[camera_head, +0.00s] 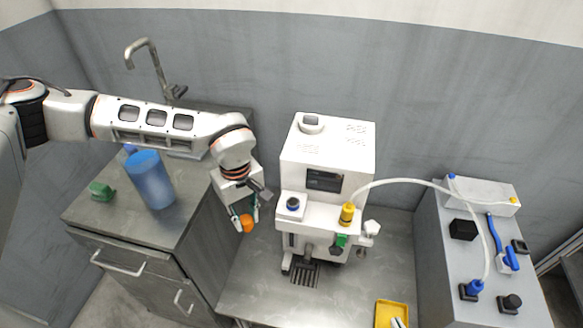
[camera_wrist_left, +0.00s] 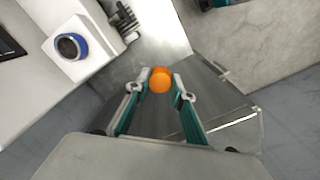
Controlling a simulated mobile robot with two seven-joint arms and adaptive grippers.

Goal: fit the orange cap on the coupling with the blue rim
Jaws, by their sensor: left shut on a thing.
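The orange cap (camera_head: 247,223) is held between the fingertips of my left gripper (camera_head: 243,222), to the left of the white machine. In the left wrist view the orange cap (camera_wrist_left: 160,80) sits between the two teal fingers of the left gripper (camera_wrist_left: 161,86). The coupling with the blue rim (camera_head: 293,204) is on a white block at the machine's front left, right of the held cap and apart from it. In the left wrist view the coupling (camera_wrist_left: 70,47) shows a dark round opening inside its blue ring. My right gripper is not in view.
The white machine (camera_head: 328,153) stands on a metal table (camera_head: 262,282). A yellow fitting (camera_head: 347,214) with a white hose is at its front right. A yellow tray (camera_head: 391,313) lies at the front. A blue container (camera_head: 150,180) and green sponge (camera_head: 101,191) are on the left counter.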

